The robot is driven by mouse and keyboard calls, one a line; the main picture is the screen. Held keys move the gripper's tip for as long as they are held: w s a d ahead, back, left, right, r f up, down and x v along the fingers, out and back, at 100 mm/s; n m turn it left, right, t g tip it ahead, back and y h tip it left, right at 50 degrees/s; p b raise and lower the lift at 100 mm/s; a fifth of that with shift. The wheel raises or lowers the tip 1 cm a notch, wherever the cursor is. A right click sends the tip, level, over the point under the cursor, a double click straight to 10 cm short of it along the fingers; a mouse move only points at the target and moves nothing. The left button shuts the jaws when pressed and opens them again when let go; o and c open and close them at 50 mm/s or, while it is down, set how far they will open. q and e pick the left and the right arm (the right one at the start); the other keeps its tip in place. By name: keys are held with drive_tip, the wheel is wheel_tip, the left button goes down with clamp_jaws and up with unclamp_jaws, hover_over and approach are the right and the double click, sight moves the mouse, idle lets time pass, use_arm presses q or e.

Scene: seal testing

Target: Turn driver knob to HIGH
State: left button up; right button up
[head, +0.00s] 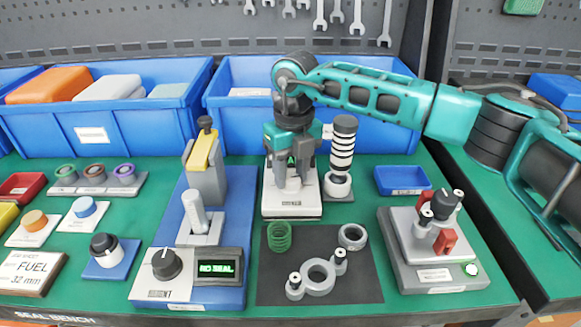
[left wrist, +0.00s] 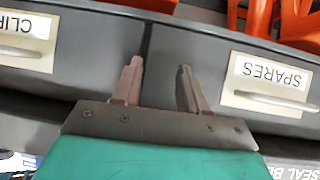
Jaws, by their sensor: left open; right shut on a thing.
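My right gripper (head: 291,168) points down at the back middle of the bench. It is shut on the upper part of a small white-based device (head: 291,210), which stands on the bench. A green lit character shows between the fingers; the gripped part is mostly hidden, so I cannot tell whether it is the driver knob or how it is turned. A dark round knob (head: 166,264) sits on the blue-based tester beside a display (head: 218,268) reading NO SEAL. My left gripper (left wrist: 163,88) is open and empty in the left wrist view, before labelled drawers.
A striped black-and-white column (head: 342,150) stands close right of my right gripper. Blue bins (head: 95,135) line the back. A dark mat (head: 330,240) holds a green spring and metal rings. A grey device with red parts (head: 435,275) stands right.

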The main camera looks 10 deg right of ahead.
sight(294, 175)
drive_tip(key=shift+m, duration=0.7)
drive_tip(key=o, duration=1.1)
drive_tip(key=shift+c, duration=0.2)
drive_tip(key=shift+r, duration=0.15)
wheel_tip(294, 175, up, 13)
drive_tip(key=p, duration=0.1)
drive_tip(key=shift+d+p, duration=0.3)
drive_tip(key=shift+f, duration=0.2)
